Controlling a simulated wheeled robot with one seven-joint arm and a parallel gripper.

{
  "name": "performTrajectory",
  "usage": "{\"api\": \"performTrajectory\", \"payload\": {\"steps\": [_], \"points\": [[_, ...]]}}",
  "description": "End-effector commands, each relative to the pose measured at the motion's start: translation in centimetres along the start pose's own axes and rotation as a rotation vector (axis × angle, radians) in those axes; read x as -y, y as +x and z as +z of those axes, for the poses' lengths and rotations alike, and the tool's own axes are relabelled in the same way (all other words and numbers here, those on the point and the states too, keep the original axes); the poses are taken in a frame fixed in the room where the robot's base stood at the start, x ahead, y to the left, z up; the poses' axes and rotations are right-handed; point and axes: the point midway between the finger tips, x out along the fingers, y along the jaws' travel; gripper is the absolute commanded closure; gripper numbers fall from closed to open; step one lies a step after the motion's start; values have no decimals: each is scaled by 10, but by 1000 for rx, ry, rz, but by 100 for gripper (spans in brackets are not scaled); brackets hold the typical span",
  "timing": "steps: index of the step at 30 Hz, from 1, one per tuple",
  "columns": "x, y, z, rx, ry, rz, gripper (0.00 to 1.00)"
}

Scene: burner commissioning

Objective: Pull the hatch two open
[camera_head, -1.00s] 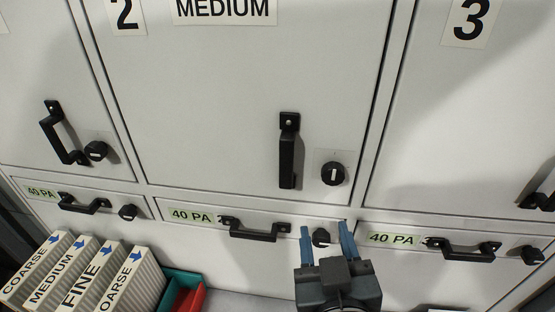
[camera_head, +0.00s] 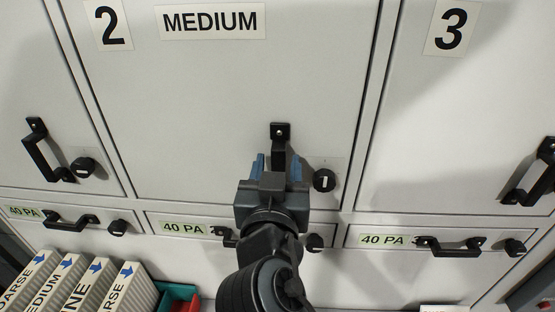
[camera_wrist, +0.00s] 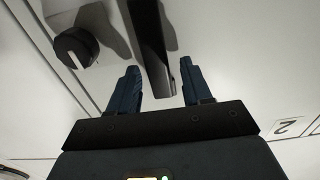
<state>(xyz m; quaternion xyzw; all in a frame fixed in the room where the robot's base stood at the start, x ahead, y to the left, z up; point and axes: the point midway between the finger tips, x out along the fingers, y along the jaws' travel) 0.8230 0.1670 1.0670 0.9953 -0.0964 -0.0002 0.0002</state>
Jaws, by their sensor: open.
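Hatch two (camera_head: 220,90) is the large light grey door in the middle, with a "2" label and a "MEDIUM" sign. It looks closed, flush with its frame. Its upright black handle (camera_head: 280,136) is partly hidden behind my gripper (camera_head: 277,166) in the head view. My gripper is open at the handle, one blue finger on each side. In the wrist view the handle (camera_wrist: 150,42) stands between the open fingertips (camera_wrist: 160,70), with gaps on both sides. The hatch's round black knob (camera_head: 324,180) is just right of the handle; it also shows in the wrist view (camera_wrist: 75,47).
Neighbouring doors have handles at left (camera_head: 42,152) and right (camera_head: 532,178). Below runs a row of "40 PA" drawers with black handles, such as the right one (camera_head: 450,246). Labelled filters (camera_head: 85,285) and a red and green bin (camera_head: 178,295) stand at lower left.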

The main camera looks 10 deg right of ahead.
Motion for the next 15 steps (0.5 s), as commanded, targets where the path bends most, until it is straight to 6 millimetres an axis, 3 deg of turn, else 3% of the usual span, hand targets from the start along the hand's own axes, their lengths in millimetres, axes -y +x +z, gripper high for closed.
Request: {"api": "performTrajectory", "payload": {"steps": [11,15], "points": [[0,8,0,0,1,-1,51],[0,8,0,0,0,-1,64]]}}
